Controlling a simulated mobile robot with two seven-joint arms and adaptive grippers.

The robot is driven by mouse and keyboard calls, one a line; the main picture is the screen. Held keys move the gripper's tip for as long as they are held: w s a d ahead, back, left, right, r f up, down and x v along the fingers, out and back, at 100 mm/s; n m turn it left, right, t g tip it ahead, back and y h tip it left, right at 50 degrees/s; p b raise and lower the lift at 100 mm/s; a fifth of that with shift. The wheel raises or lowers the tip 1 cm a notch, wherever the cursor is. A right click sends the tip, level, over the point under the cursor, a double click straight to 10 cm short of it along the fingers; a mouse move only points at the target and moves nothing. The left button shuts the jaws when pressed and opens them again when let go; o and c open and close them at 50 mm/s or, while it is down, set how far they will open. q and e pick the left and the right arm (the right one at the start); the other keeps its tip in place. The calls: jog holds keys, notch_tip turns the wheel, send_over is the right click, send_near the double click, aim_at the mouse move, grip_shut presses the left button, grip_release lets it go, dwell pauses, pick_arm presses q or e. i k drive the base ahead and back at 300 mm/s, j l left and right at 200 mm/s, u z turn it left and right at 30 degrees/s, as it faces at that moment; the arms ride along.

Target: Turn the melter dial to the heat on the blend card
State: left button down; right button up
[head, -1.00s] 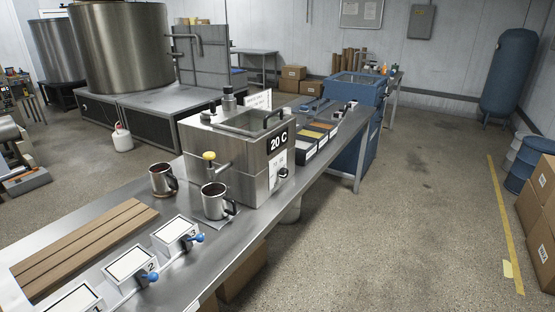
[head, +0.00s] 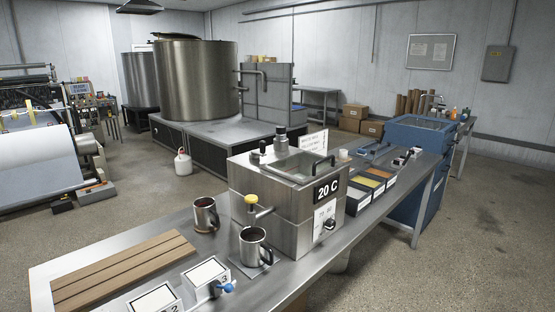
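The melter (head: 290,195) is a steel box on the long steel table, with a lidded top and a black display reading 20 C (head: 327,190). A yellow-knobbed tap (head: 251,199) sticks out of the melter's left side. Neither of my grippers shows in the head view.
A steel mug (head: 253,247) stands under the tap and another mug (head: 206,215) stands left of it. Brown boards (head: 122,270) and numbered white blocks (head: 207,277) lie at the near left. Colored bins (head: 377,182) sit right of the melter. Floor at the right is clear.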

aim_at(330, 224)
jog(key=i+l+u, duration=0.15)
jog(key=l, duration=0.15)
jog(key=i+l+u, duration=0.1)
jog(key=l, duration=0.2)
jog(key=i+l+u, duration=0.15)
jog(key=l, duration=0.15)
jog(key=i+l, duration=0.1)
jog(key=l, duration=0.3)
jog(key=i+l, duration=0.1)
jog(key=l, duration=0.25)
jog(key=i+l, duration=0.15)
jog(key=l, duration=0.25)
jog(key=i+l+u, duration=0.1)
jog(key=l, duration=0.25)
jog(key=i+l, duration=0.1)
jog(key=l, duration=0.3)
